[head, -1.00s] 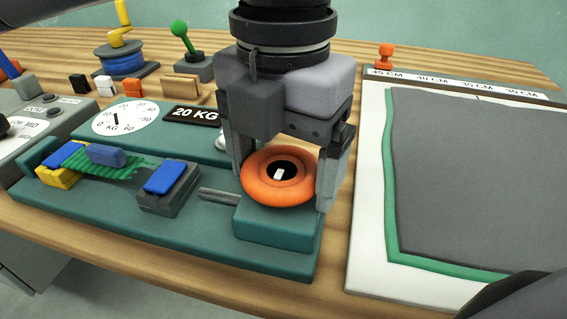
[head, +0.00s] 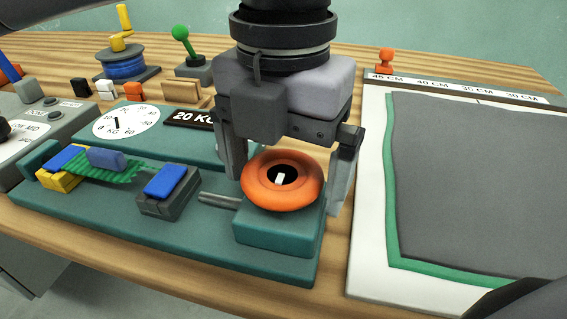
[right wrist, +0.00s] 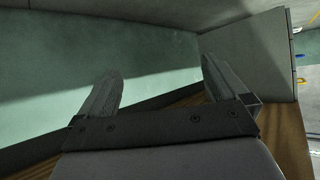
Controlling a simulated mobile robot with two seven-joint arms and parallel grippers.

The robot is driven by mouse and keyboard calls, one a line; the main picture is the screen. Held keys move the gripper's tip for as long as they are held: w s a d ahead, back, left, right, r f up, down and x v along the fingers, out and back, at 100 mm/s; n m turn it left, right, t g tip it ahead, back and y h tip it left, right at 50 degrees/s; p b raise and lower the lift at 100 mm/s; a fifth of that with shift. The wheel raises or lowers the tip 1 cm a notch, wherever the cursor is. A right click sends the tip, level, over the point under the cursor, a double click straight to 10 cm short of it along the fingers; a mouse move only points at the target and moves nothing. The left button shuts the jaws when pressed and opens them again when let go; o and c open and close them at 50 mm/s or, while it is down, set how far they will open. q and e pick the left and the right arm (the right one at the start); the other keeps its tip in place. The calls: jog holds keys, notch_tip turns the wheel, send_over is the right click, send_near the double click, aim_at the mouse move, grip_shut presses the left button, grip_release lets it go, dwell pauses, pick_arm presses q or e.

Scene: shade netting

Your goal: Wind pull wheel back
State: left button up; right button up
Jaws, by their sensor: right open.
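The orange pull wheel (head: 262,192) sits on a teal block (head: 278,235) at the right end of the teal pull tester. Its dark hub carries a white mark, tilted slightly. My left gripper (head: 287,190) is over the wheel, with one finger behind its left side and one at its right. The right finger stands clear of the rim; the left fingertip is partly hidden. A green net sample (head: 105,172) spans from a yellow clamp (head: 62,180) toward a grey clamp (head: 165,205) with a blue top. My right gripper (right wrist: 160,88) is open and empty in the right wrist view.
A round KG dial (head: 126,122) and a 20 KG sign (head: 190,118) stand behind the clamps. A green-knobbed lever (head: 182,35) and a blue spool (head: 124,66) are farther back. A white board (head: 368,200) with dark sheet lies at right.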

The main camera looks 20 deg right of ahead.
aim_at(284, 169)
pick_arm(q)
jog(key=shift+r, duration=0.35)
notch_tip(284, 169, up, 6)
jog(key=shift+r+p, duration=0.1)
jog(key=shift+p, duration=0.85)
jog(key=shift+r, duration=0.15)
pick_arm(e)
jog(key=shift+s+d+f+m+h, duration=0.15)
jog(key=shift+s+d+f, duration=0.05)
jog(key=shift+d, duration=0.2)
jog(key=shift+s+d+f+m+h, duration=0.15)
jog(key=shift+d+f, duration=0.05)
jog(key=shift+d, duration=0.2)
